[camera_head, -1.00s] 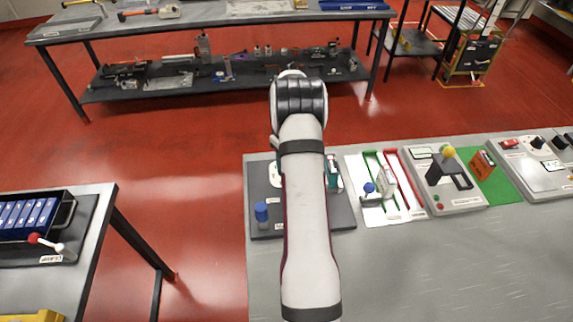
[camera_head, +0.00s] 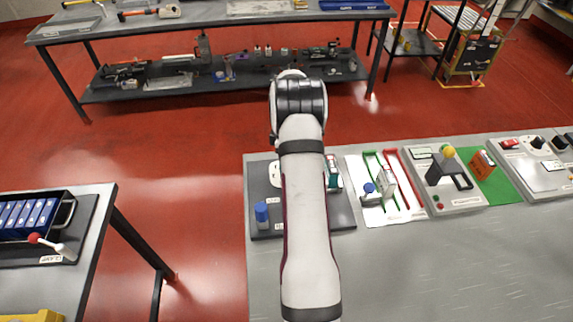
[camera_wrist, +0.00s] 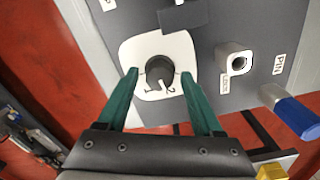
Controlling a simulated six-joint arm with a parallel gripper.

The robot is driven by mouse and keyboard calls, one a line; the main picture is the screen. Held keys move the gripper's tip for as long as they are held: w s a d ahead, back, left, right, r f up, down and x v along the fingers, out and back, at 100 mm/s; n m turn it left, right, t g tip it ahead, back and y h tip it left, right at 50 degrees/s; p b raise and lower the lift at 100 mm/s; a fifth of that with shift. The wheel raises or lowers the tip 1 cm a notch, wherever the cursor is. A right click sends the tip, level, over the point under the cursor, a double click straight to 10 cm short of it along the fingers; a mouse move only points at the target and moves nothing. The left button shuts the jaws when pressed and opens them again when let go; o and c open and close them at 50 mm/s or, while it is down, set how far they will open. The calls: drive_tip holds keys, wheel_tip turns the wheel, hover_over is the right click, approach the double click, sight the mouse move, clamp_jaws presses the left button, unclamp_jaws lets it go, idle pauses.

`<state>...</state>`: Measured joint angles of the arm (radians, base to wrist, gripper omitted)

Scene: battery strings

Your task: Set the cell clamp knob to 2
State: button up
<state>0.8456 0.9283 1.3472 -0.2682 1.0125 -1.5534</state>
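A round dark knob (camera_wrist: 160,70) sits on a white plate (camera_wrist: 136,50) on a grey board in the wrist view. A white mark on its lower edge points down toward small dark markings, too small to read surely. My gripper (camera_wrist: 159,76) is open, with one green finger on each side of the knob; I cannot tell whether they touch it. In the head view my arm hides most of the knob, and part of the white plate (camera_head: 274,173) shows beside the arm. Fingers of my gripper show only partly there.
The board also holds a socket block (camera_wrist: 236,64) and a blue-handled pin (camera_wrist: 294,112), right of the knob in the wrist view. In the head view, a white slotted panel (camera_head: 400,207) and other device panels stand to the right. The bench front (camera_head: 430,270) is clear.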

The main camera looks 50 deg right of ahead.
drive_tip(key=shift+r, duration=1.75)
